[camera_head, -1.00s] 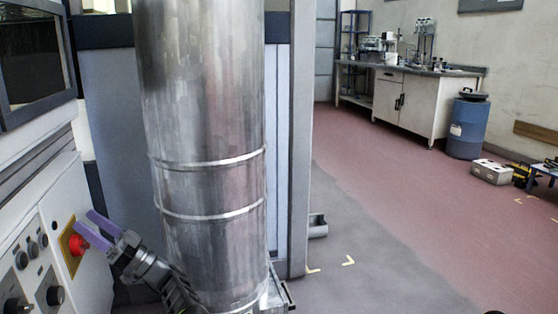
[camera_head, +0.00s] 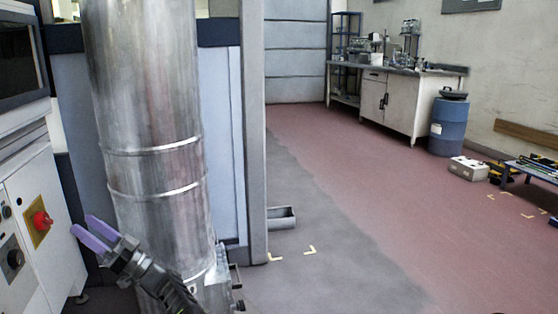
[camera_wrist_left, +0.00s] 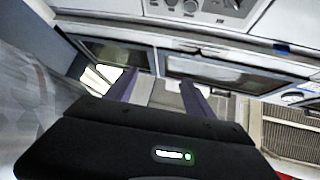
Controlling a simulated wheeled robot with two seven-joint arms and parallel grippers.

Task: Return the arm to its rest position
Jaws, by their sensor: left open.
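My left gripper (camera_head: 92,236) is at the lower left of the head view, in front of the base of a large metal cylinder. Its two purple fingers are open and nothing is between them. A red emergency stop knob (camera_head: 41,221) on a yellow plate is to the left of the fingers, with a visible gap. In the left wrist view the fingers of the left gripper (camera_wrist_left: 158,88) stand apart and empty, with a screen and panel beyond. My right gripper is not in view.
The metal cylinder (camera_head: 150,130) stands close to my left arm. The control cabinet (camera_head: 40,260) is at the left edge. Open floor (camera_head: 400,210) lies to the right. A workbench (camera_head: 395,95), a blue barrel (camera_head: 449,125) and a grey box (camera_head: 468,168) are farther back.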

